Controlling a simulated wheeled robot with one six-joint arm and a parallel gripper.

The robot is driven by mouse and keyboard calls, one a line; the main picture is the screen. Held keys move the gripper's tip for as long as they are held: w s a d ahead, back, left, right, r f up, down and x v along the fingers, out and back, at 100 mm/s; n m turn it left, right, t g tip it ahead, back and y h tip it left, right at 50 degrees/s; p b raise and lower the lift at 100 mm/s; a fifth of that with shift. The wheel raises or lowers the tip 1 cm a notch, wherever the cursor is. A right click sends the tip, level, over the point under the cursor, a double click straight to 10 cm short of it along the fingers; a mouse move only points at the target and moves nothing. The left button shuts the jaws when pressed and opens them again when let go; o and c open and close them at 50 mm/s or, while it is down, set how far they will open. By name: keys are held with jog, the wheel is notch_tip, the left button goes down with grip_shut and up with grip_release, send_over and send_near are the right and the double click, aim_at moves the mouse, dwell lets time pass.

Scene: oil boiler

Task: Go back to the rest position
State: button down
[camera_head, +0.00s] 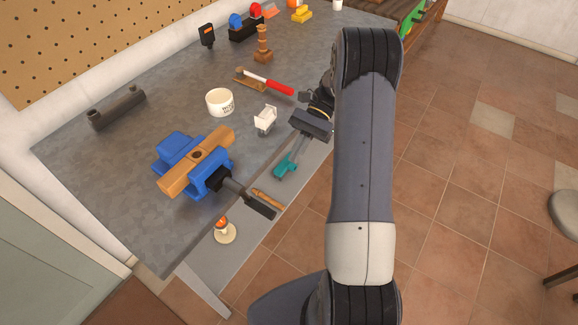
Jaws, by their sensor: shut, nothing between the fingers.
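My arm rises through the right half of the view and bends down at the top to my gripper (297,148). The gripper is shut and empty. It hangs near the front edge of the grey workbench (150,220), right of a small white object (265,118). A teal-handled tool (286,166) shows just below the fingers, over the lighter lower shelf; I cannot tell the gap between them. My arm hides part of the bench's right side.
A blue vise (180,145) holding a wooden block stands on the bench. Nearby are a white bowl (220,103), a red-handled tool (280,88), a wooden turned piece (263,45) and a dark bracket (116,106). Tiled floor (460,170) lies open at right, with a stool (565,212).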

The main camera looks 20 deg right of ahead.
jog(key=shift+w+d+r, duration=0.25)
jog(key=shift+w+d, duration=0.05)
jog(key=shift+d, duration=0.1)
dwell(0.3)
